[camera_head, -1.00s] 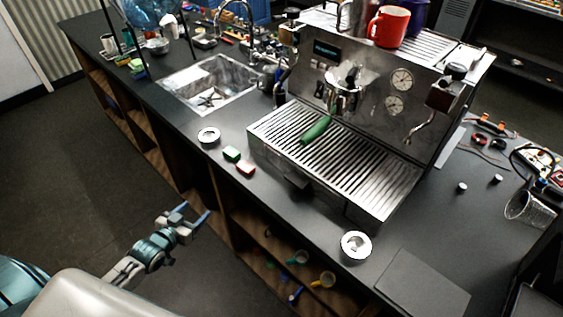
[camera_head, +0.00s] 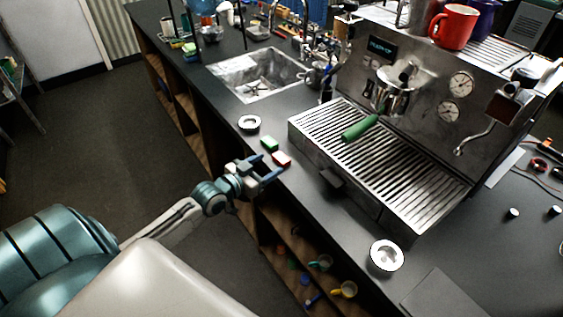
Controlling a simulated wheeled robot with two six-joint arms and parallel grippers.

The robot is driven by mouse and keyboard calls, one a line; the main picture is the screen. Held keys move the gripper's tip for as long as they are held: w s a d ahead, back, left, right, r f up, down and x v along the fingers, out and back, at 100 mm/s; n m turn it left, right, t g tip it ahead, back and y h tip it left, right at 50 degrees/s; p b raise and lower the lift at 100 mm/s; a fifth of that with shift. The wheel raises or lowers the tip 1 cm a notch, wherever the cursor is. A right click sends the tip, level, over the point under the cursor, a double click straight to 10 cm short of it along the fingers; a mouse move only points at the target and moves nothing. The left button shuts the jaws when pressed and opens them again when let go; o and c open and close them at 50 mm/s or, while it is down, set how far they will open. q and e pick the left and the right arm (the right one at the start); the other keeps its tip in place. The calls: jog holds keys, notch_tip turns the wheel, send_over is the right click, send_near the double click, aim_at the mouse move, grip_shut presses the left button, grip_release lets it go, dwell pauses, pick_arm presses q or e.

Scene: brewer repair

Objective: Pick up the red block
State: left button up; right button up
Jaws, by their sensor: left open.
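The red block (camera_head: 282,159) lies on the dark counter (camera_head: 318,203), left of the espresso machine's drip tray. A green block (camera_head: 269,144) lies just behind it, very close. My left gripper (camera_head: 271,172) is open, its two blue fingers pointing right toward the red block at the counter's front edge. The fingertips are just in front of the red block in the picture. I cannot tell whether they touch it or how high they are. Nothing shows between the fingers. My right gripper is not in view.
The espresso machine (camera_head: 430,80) with its drip tray (camera_head: 375,165) and green-handled portafilter (camera_head: 361,127) stands right of the blocks. A sink (camera_head: 258,73) is farther back. Shelves open below the counter.

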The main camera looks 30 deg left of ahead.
aim_at(278, 160)
pick_arm(q)
jog(key=x, duration=0.4)
jog(key=shift+w+d+f, duration=0.15)
jog(key=shift+w+d, duration=0.05)
jog(key=shift+s, duration=0.1)
jog(key=c, duration=0.7)
jog(key=shift+c, duration=0.2)
